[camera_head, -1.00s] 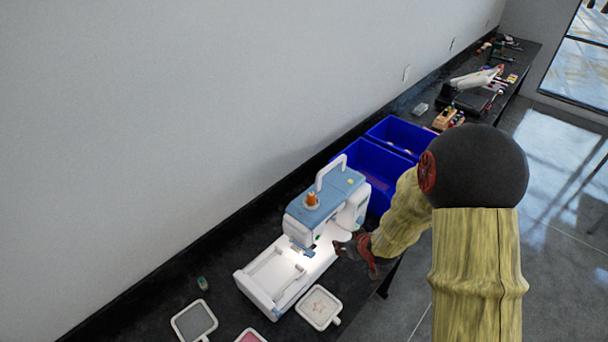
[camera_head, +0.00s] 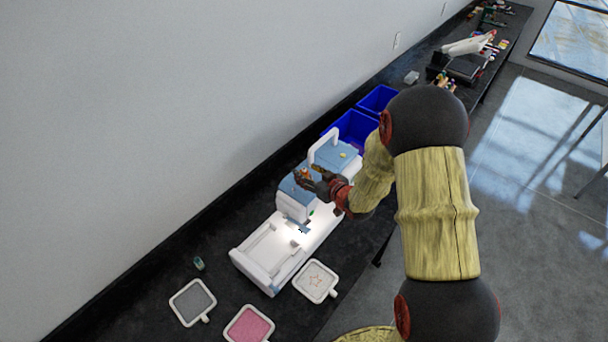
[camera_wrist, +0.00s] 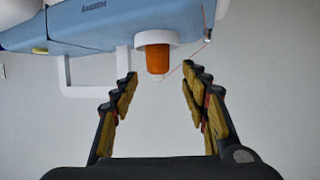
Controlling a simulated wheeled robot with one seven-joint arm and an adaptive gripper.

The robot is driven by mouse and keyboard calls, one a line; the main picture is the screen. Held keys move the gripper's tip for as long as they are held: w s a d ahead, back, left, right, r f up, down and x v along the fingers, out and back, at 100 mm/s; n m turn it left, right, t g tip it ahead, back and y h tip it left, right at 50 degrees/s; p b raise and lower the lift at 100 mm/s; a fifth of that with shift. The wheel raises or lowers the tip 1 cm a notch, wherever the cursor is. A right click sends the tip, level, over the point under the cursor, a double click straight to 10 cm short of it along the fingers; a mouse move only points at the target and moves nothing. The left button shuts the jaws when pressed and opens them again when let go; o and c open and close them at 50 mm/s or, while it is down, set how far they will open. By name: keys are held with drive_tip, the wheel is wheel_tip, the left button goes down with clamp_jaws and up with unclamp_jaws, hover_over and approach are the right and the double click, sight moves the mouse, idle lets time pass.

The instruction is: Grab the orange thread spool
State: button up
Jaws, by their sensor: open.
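The orange thread spool (camera_wrist: 157,59) sits in a round white holder on the blue top of the sewing machine (camera_wrist: 85,28). In the wrist view it is just beyond my fingertips, centred between them, and a thread runs from it to the side. My gripper (camera_wrist: 159,82) is open and empty, with its fingers on either side of the line to the spool. In the head view my gripper (camera_head: 310,178) is at the top of the white and blue sewing machine (camera_head: 291,205), close to the spool (camera_head: 303,173), which it partly hides.
The machine's white carry handle (camera_head: 322,147) rises beside my gripper. Blue bins (camera_head: 352,128) stand behind the machine. Embroidery frames, one of them pink (camera_head: 249,324), and a small green spool (camera_head: 198,263) lie in front. The wall (camera_head: 150,110) runs along the left.

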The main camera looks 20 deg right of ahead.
sight(305, 171)
drive_tip(key=shift+x, duration=1.55)
drive_tip(key=shift+d, duration=0.1)
drive_tip(key=shift+c, duration=1)
drive_tip(key=c, duration=0.9)
drive_tip(key=shift+r, duration=0.1)
drive_tip(key=shift+c, duration=0.2)
